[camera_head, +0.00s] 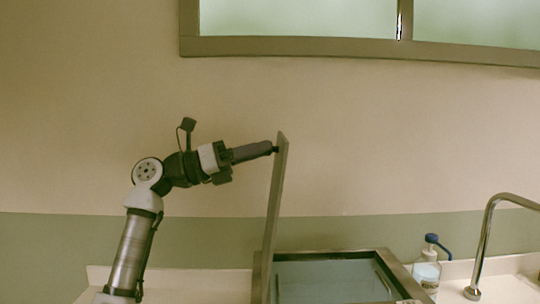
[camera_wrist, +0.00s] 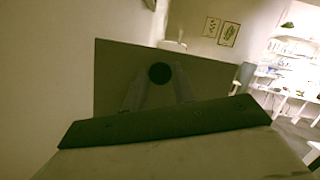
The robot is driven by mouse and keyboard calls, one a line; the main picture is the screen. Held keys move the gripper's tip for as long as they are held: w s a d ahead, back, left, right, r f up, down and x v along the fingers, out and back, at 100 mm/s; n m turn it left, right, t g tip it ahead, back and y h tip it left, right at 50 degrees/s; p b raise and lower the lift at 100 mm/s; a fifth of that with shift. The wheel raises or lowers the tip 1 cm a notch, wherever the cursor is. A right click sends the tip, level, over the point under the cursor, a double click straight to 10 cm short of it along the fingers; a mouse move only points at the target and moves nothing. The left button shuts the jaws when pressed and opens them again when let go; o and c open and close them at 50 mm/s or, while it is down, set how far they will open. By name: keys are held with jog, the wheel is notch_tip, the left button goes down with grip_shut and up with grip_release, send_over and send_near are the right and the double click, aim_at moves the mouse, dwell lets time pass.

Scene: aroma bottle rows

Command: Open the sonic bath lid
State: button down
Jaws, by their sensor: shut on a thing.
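The sonic bath (camera_head: 398,272) is a metal tub at the bottom of the head view, with pale liquid or a pale floor inside. Its lid (camera_head: 275,195) stands almost upright along the tub's left side, tilted slightly right at the top. In the wrist view the lid (camera_wrist: 215,82) is a dark flat panel with a round black knob (camera_wrist: 159,73). My gripper (camera_head: 268,149) meets the lid near its top edge from the left. In the wrist view my gripper (camera_wrist: 159,84) has its fingers on either side of the knob, shut on it.
A bottle with a blue cap (camera_head: 427,268) stands right of the bath. A curved metal faucet (camera_head: 484,245) rises by a sink further right. The wall is behind, with a window (camera_head: 300,20) above. A lit white shelf (camera_wrist: 295,65) stands far off at right in the wrist view.

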jog(key=shift+a, duration=0.2)
jog(key=c, duration=1.1)
grip_release()
jog(key=shift+c, duration=0.2)
jog(key=b+v, duration=0.3)
jog(key=v, duration=1.1)
jog(key=shift+d+f, duration=0.15)
